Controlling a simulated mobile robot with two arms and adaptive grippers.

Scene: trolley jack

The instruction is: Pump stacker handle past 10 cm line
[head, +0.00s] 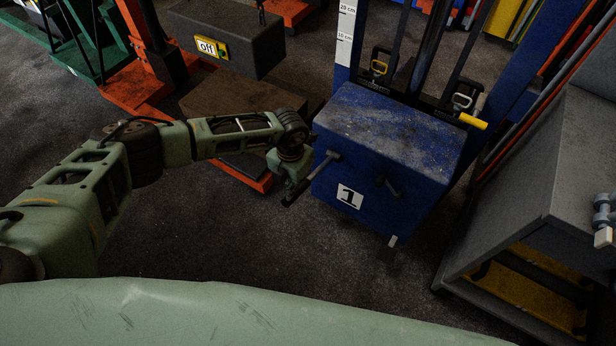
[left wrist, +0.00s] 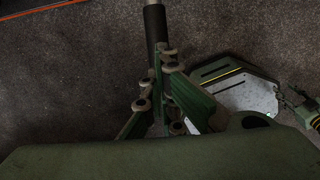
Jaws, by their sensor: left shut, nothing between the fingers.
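The blue stacker (head: 385,140) carries a white label with a 1. Its upright scale (head: 345,38) shows 10 cm and 20 cm marks. A dark handle (head: 322,167) sticks out of the stacker's front left, toward the lower left. My left gripper (head: 290,186) is beside that handle, close to its dark end; in the head view I cannot tell whether they touch. In the left wrist view, the black-gripped handle (left wrist: 155,25) runs down to the left gripper's fingers (left wrist: 160,85), which are shut with nothing held. The handle's lower end is partly hidden there.
A grey cabinet (head: 520,190) stands close on the right. Dark floor in front is clear.

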